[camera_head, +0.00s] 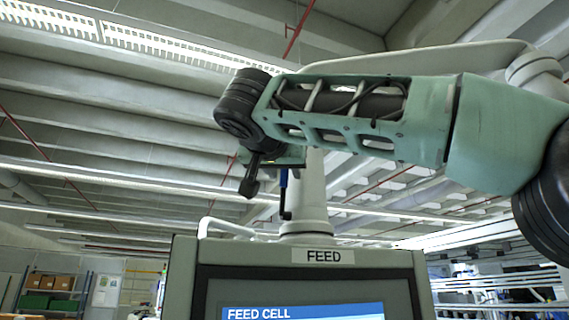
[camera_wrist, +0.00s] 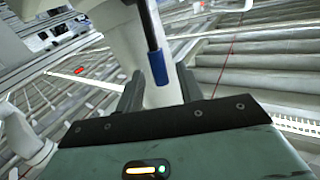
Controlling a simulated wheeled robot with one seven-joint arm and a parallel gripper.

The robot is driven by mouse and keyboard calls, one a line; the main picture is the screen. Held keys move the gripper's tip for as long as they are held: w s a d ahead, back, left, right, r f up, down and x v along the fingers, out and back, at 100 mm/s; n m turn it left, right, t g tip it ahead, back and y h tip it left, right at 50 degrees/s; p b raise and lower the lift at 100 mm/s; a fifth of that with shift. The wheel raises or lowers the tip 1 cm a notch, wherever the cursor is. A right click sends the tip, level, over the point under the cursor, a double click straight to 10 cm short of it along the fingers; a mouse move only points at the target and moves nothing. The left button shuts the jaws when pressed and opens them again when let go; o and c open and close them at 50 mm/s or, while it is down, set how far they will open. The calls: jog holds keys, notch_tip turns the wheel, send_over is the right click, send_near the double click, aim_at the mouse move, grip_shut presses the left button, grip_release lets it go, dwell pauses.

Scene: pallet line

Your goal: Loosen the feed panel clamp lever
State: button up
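The clamp lever is a thin dark rod with a blue grip (camera_head: 283,178) at its upper end, in front of the pale post above the feed panel (camera_head: 405,262). In the wrist view the lever's blue grip (camera_wrist: 158,68) is at picture centre, in line with the gap between my fingers. My gripper (camera_wrist: 158,78) is open, with a dark finger on each side of the grip and visible space on both sides. In the head view my gripper (camera_head: 252,178) hangs just left of the grip. Whether the grip lies fully between the fingers in depth, I cannot tell.
The panel bears a FEED label (camera_head: 323,256) and a lit screen (camera_head: 300,311). A pale post (camera_head: 312,190) rises behind the lever, close to my gripper. A white curved tube (camera_head: 225,228) runs left of the post. A shelf with boxes (camera_head: 50,292) stands far left.

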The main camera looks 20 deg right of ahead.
jog(key=shift+x, duration=0.9)
grip_shut()
jog(key=shift+f, duration=0.1)
